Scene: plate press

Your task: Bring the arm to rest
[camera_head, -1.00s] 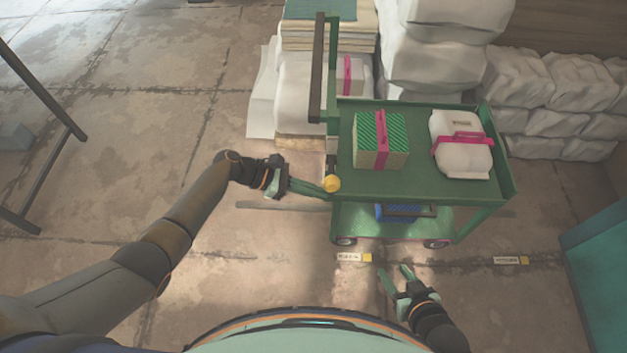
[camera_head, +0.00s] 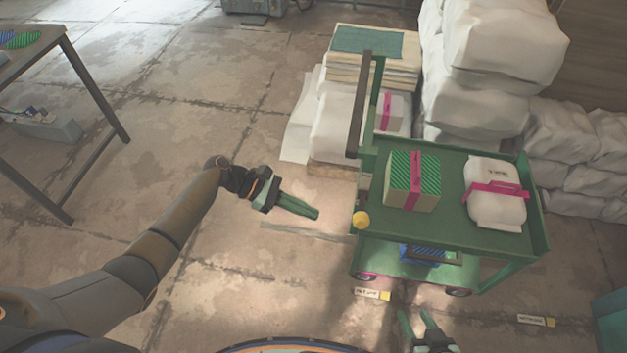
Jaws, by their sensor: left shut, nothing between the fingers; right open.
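My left arm reaches in from the left. Its gripper (camera_head: 317,214) is shut and empty, in the air to the left of the green cart (camera_head: 365,190), apart from the yellow ball-like knob (camera_head: 361,220) at the cart's near left corner. My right gripper (camera_head: 416,315) is open and empty at the bottom edge, in front of the cart; part of it is cut off by the frame.
On the cart stand a green-patterned box (camera_head: 400,190) and a white package (camera_head: 497,212), both with pink straps. White sacks (camera_head: 490,50) are stacked behind. A table (camera_head: 62,120) stands at the far left.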

